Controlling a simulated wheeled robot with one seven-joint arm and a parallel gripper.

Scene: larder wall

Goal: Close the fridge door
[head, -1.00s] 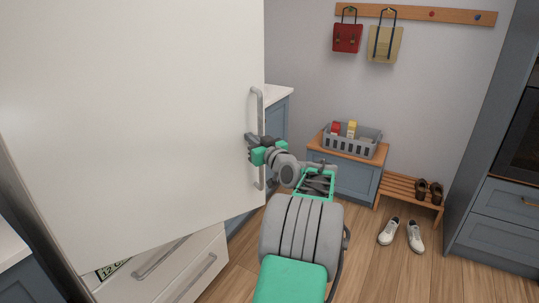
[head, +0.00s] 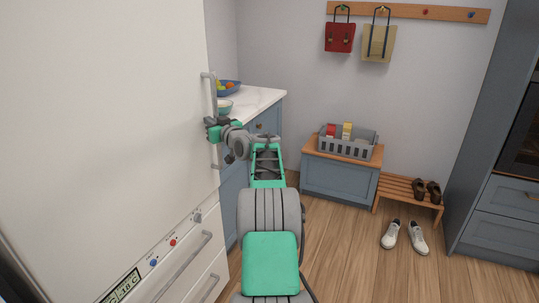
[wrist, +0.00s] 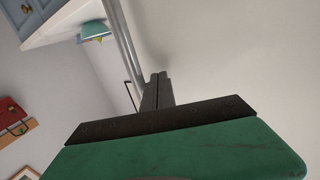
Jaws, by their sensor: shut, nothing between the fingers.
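The white fridge door (head: 110,120) fills the left of the head view. Its lower edge runs along the panel with the knobs (head: 173,242) and looks flush or nearly flush with it; a small gap cannot be ruled out. The upright grey handle (head: 212,92) is at the door's right edge. My gripper (head: 211,130) is at the middle of the handle, shut and empty. In the wrist view the shut fingers (wrist: 158,82) are beside the handle bar (wrist: 123,45), against or very close to the door face (wrist: 235,60); contact cannot be told.
Lower drawers with a grey handle (head: 180,268) and a display (head: 122,287) are under the door. A counter (head: 258,102) with bowls stands behind the handle. A bench (head: 340,180) with a grey basket, a shoe rack (head: 400,188) and white shoes (head: 416,238) are right. Floor between is clear.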

